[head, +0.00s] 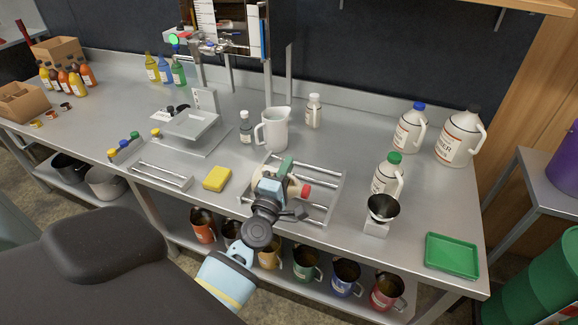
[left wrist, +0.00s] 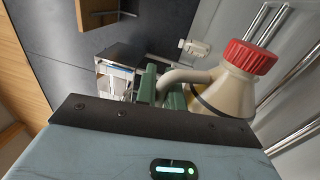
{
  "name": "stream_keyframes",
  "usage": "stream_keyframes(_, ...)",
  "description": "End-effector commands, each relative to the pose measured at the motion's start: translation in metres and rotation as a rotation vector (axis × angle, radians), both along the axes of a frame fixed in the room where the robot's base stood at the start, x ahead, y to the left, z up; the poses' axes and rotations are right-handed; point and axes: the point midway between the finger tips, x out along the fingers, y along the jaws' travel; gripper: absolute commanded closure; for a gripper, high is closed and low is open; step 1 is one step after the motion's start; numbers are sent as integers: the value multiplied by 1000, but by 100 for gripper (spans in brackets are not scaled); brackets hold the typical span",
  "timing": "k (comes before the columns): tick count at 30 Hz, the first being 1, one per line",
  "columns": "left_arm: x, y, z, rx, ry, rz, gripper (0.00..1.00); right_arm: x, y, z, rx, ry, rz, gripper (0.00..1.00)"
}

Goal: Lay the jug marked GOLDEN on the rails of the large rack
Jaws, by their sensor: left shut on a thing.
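My left gripper (head: 284,172) is shut on the handle of a cream jug with a red cap (head: 305,191). The jug is tilted over on its side above the rails of the large rack (head: 335,180); I cannot tell whether it touches them. In the left wrist view the green fingers (left wrist: 163,92) grip the handle of the jug (left wrist: 222,90), with bare rails beyond the cap. The gripper hides most of the jug in the head view, and no label word on it is readable. My right gripper is not in view.
A white pitcher (head: 273,130) stands just behind the rack. A green-capped jug (head: 387,176) and a black funnel on a stand (head: 381,210) are to its right. A yellow sponge (head: 217,178) and a smaller rack (head: 160,174) are left. The right-hand bench has free room.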

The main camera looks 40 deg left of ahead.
Motion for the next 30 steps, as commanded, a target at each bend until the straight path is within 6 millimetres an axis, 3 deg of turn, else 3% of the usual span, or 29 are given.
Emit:
stream_keyframes(12,0,0,-33,4,-2,1,100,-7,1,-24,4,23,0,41)
stream_keyframes(26,1,0,-36,3,-7,0,100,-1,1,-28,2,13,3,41)
stream_keyframes(27,1,0,-36,3,-7,0,85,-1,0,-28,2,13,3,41)
stream_keyframes(30,1,0,-36,1,-6,0,72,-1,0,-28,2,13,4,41)
